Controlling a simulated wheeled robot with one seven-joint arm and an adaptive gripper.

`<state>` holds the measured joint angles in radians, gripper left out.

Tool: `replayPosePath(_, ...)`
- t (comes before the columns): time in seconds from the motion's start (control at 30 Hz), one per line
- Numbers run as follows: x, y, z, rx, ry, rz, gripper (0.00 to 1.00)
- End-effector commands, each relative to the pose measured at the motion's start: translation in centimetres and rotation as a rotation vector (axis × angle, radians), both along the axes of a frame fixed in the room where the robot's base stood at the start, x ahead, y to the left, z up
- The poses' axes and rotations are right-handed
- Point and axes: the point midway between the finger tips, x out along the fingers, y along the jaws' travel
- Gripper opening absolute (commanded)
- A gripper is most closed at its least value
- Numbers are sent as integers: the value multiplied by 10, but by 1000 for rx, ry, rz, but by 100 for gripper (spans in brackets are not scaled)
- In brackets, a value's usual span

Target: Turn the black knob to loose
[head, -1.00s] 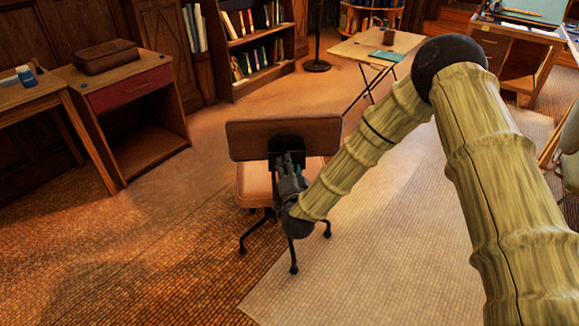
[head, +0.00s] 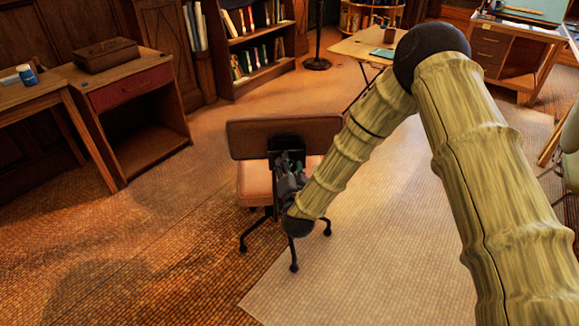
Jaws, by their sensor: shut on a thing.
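A swivel chair with a brown backrest (head: 247,139) and a tan seat (head: 252,184) stands on the floor with its back towards me. A black bracket (head: 286,143) sits at the middle of the backrest. My gripper (head: 287,163) is at the chair's back, just below this bracket, and is shut on the black knob. The fingers and wrist cover the knob, so its shape and turned position cannot be seen. A small teal-green patch shows beside the fingers.
A wooden desk with a red drawer (head: 135,88) and a table (head: 30,95) stand at left. A bookshelf (head: 260,52) is behind. A drafting table (head: 350,46) stands beyond my arm. Floor left of the chair is clear.

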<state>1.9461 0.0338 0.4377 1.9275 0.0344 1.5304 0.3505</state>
Motion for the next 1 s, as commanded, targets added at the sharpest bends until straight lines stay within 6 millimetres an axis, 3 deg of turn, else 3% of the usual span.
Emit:
replayPosePath(0.03,1,0,2,0,-4,-1,20)
replayPosePath(0.07,1,0,2,0,-4,-1,48)
replayPosePath(0.17,1,0,1,0,-3,-1,66)
replayPosePath(0.63,-8,-1,0,0,1,1,66)
replayPosePath(1.0,-70,-7,-1,0,2,1,66)
